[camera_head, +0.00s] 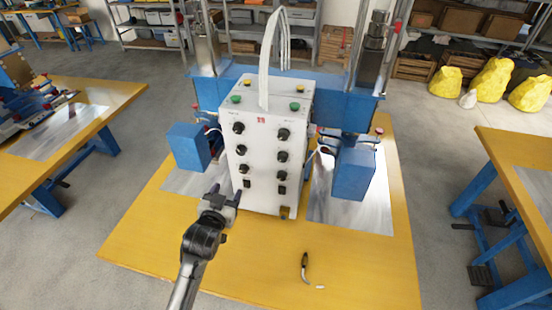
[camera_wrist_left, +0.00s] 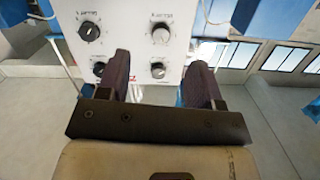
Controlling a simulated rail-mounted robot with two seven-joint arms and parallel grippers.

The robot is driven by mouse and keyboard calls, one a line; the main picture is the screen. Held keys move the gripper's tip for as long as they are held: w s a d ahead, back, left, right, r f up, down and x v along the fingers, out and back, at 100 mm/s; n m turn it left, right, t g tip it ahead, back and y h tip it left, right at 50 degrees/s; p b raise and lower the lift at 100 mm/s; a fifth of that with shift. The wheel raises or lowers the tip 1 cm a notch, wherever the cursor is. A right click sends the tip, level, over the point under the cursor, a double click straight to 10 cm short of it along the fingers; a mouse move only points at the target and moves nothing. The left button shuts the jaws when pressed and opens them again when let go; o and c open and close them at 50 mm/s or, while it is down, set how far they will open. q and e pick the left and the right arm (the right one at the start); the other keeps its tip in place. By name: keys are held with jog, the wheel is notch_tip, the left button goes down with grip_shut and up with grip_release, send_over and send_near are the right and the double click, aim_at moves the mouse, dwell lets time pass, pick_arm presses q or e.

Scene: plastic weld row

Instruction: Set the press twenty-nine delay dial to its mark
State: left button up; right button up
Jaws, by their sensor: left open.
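The press control box (camera_head: 262,200) is a white upright cabinet on the yellow table, with two columns of black dials on its front. Its red label is too small to read. The dials include an upper left dial (camera_head: 238,127) and an upper right dial (camera_head: 283,134); I cannot tell which is the delay dial. My left gripper (camera_head: 226,192) is open and empty, in front of the box's lower left. In the left wrist view its fingers (camera_wrist_left: 160,58) point at the panel, with a dark dial (camera_wrist_left: 89,31) and a pale, glare-lit dial (camera_wrist_left: 160,34) beyond. My right gripper is out of view.
Blue housings (camera_head: 187,147) and (camera_head: 354,172) flank the box. A small black-handled tool (camera_head: 304,265) lies on the yellow table (camera_head: 250,265), whose front is otherwise mostly clear. Other tables stand left and right. Yellow sacks (camera_head: 490,80) sit at the back right.

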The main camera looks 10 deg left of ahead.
aim_at(240, 153)
pick_arm(q)
jog(key=shift+t, duration=0.8)
jog(key=w, duration=0.4)
jog(key=w+r, duration=0.1)
jog(key=w, duration=0.3)
jog(key=w+r, duration=0.1)
jog(key=w, duration=0.3)
jog(key=shift+a+r, duration=0.15)
jog(key=shift+r, duration=0.05)
jog(key=shift+w, duration=0.9)
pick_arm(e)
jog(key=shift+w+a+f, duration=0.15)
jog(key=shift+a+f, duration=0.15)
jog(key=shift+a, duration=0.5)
pick_arm(q)
jog(key=c, duration=0.9)
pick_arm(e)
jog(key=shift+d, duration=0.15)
